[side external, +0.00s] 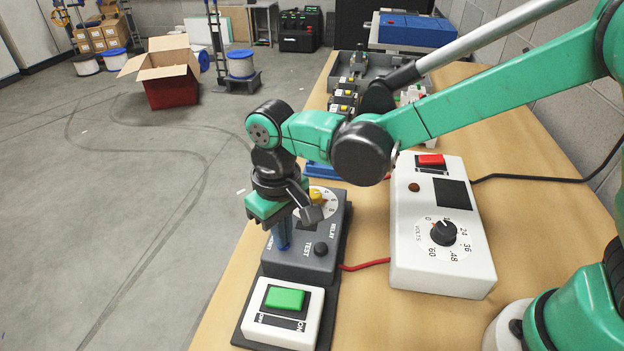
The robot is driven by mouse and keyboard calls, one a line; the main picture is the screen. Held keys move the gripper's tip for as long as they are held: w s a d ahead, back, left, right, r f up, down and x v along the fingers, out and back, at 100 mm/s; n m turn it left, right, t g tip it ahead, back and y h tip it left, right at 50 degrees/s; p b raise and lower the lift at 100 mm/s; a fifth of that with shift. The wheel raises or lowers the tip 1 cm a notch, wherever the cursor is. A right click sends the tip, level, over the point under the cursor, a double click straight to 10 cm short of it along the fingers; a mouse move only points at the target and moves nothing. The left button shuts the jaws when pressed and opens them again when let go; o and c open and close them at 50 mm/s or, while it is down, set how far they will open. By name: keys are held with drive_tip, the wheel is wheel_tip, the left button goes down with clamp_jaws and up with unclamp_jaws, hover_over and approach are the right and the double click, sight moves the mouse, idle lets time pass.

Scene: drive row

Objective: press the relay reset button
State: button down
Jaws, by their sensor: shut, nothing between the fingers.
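The grey relay box (302,262) stands on the bench, with a white numbered dial, a yellow dial knob (316,197) and a black button (321,249) marked TEST. RELAY is printed beside that button. My gripper (283,242) points down over the left part of the box, shut and empty. Its narrow blue-looking tips reach down close to the box face. I cannot tell whether they touch it. The reset button is not clearly visible; my gripper covers that part of the face and some lettering.
In front of the relay box is a white switch box (276,330) with a green button (285,299). To the right stands a white volts box (441,270) with a black knob and red switch. A red cable runs between boxes. Grey trays (375,68) stand behind.

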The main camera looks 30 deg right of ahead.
wheel_tip(320, 180, up, 8)
idle(1.0)
drive_tip(key=shift+d, duration=0.1)
idle(0.4)
drive_tip(key=s+d+m+t, duration=0.1)
drive_tip(key=s+d+t, duration=0.1)
drive_tip(key=d, duration=0.7)
drive_tip(key=s+d+m+t, duration=0.2)
drive_tip(key=d+t, duration=0.3)
drive_tip(key=d, duration=0.4)
drive_tip(key=shift+s+r, duration=0.15)
drive_tip(key=shift+s, duration=0.65)
